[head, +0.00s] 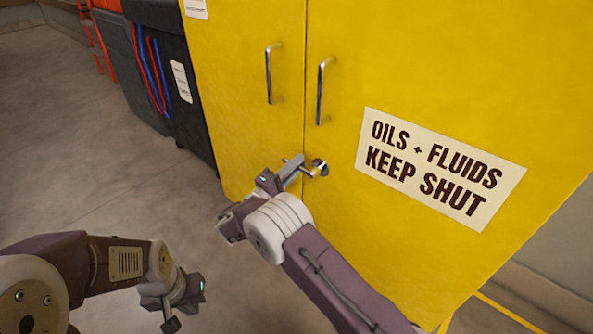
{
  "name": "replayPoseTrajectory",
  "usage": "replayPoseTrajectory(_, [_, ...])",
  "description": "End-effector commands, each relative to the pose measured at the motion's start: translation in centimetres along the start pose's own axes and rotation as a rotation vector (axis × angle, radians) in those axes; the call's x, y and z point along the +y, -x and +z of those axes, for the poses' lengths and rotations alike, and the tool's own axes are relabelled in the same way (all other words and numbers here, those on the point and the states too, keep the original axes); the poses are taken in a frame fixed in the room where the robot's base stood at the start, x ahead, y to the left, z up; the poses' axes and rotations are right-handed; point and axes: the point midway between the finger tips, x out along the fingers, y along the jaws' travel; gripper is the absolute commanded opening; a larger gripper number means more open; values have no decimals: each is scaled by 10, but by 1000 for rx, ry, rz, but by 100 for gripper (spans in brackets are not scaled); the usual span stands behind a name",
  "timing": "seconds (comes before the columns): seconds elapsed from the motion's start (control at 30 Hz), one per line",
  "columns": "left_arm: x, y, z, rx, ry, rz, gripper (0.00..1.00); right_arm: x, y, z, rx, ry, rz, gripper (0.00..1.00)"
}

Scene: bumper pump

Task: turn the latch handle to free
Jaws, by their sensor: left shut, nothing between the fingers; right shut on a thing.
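The metal latch handle (294,167) sticks out from its round plate (320,167) on the yellow cabinet (400,70), near the seam between the two doors. My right gripper (274,181) is at the handle's outer left end and is shut on it. The fingers and wrist partly hide that end, and the exact contact is small in view. My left gripper (172,318) is shut and empty, low at the left, well away from the cabinet.
Two upright bar pulls, left (269,75) and right (321,90), sit above the latch. A sign (440,168) is on the right door. A dark cart (150,80) with red and blue cables stands left of the cabinet. The floor (80,160) at left is clear.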

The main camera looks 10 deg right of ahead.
Motion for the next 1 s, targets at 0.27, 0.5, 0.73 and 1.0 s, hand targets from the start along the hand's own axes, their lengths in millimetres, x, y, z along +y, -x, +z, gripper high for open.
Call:
replayPoseTrajectory(0.27, [0,-3,0,0,0,0,0,1,0,0,-7,-36,-1,0])
replayPoseTrajectory(0.5, [0,-2,0,0,0,0,0,2,0,0,-8,-39,-1,0])
replayPoseTrajectory(0.73, [0,-2,0,0,0,0,0,2,0,0,-8,-39,0,36])
replayPoseTrajectory(1.0, [0,-2,0,0,0,0,0,2,0,0,-7,-37,0,36])
